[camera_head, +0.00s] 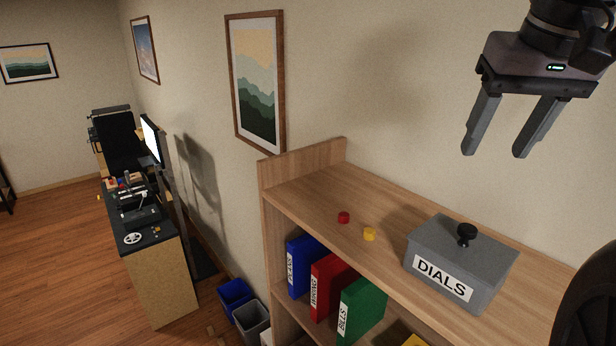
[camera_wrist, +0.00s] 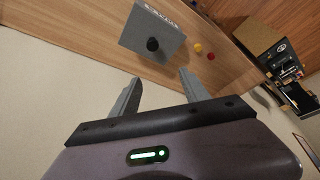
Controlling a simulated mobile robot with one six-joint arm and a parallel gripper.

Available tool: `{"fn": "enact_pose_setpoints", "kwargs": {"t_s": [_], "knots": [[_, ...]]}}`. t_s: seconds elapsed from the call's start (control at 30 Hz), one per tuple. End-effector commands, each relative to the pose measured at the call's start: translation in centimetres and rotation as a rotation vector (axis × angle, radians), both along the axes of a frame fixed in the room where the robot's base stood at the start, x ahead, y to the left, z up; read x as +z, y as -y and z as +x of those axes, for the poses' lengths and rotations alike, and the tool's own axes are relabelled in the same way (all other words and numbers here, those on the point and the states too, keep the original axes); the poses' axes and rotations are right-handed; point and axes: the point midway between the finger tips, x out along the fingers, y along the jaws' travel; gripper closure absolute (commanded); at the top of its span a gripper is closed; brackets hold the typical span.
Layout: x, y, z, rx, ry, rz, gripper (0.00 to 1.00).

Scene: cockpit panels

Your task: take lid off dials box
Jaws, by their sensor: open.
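The grey dials box (camera_head: 448,270) stands on top of the wooden shelf unit, with a white "DIALS" label on its front. Its flat grey lid (camera_head: 440,236) is on and has a round black knob (camera_head: 467,233) on top. My gripper (camera_head: 493,147) is open and empty, high above the box, fingers pointing down. In the wrist view the box (camera_wrist: 132,37) and its black knob (camera_wrist: 152,44) lie beyond the fingertips of my gripper (camera_wrist: 159,83), apart from them. The inside of the box is hidden by the lid.
A red piece (camera_head: 344,217) and a yellow piece (camera_head: 369,234) lie on the shelf top (camera_head: 310,195), left of the box. Blue, red and green binders (camera_head: 362,306) stand on the shelf below. The wall is close behind. A dark rounded object (camera_head: 590,310) is at the lower right.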

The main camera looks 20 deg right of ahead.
Motion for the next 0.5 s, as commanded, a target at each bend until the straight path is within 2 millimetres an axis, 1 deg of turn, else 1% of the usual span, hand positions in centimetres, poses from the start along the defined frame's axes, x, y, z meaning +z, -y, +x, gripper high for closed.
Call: {"fn": "enact_pose_setpoints", "kwargs": {"t_s": [0.03,0.1,0.2,0.33,0.5], "knots": [[-2.0,0.1,0.3,0.0,-0.002,0.001,0.46],[-4.3,0.4,1.0,0.001,-0.003,0.002,0.46],[-7.1,0.8,2.1,0.001,-0.002,0.003,0.46],[-9.8,1.2,3.2,0.002,-0.001,0.002,0.46],[-11.5,1.5,3.8,0.001,0.001,0.002,0.46]]}}
